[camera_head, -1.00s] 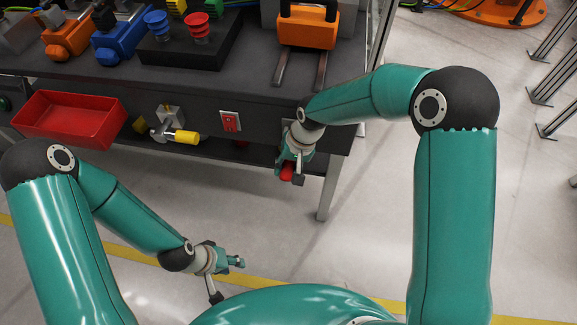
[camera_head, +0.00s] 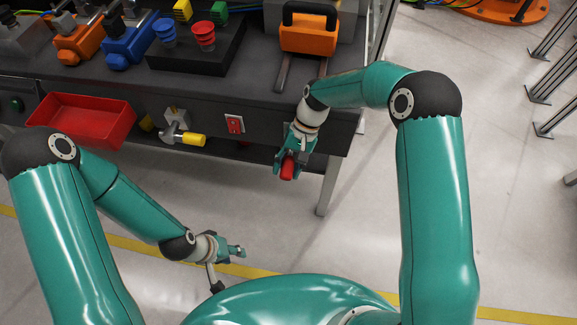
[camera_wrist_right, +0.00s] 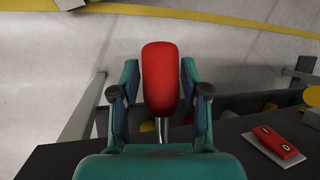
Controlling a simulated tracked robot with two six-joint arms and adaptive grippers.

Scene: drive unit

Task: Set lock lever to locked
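The red lock lever (camera_head: 287,170) sticks out below the front of the bench, at its right end. In the right wrist view the lever (camera_wrist_right: 160,75) is a rounded red grip on a thin metal shaft. My right gripper (camera_head: 289,163) is around it. In the right wrist view the right gripper (camera_wrist_right: 160,92) has one finger on each side of the lever, with narrow gaps showing, so it looks open. My left gripper (camera_head: 238,251) hangs in front of the bench, away from everything; its fingers are too small to judge. The lever's pivot is hidden.
On the bench front are a red bin (camera_head: 85,122), a yellow-ended handle (camera_head: 188,139) and a red switch (camera_head: 234,124), which also shows in the right wrist view (camera_wrist_right: 277,143). An orange case (camera_head: 308,38) stands on top. The floor right of the bench leg (camera_head: 328,188) is clear.

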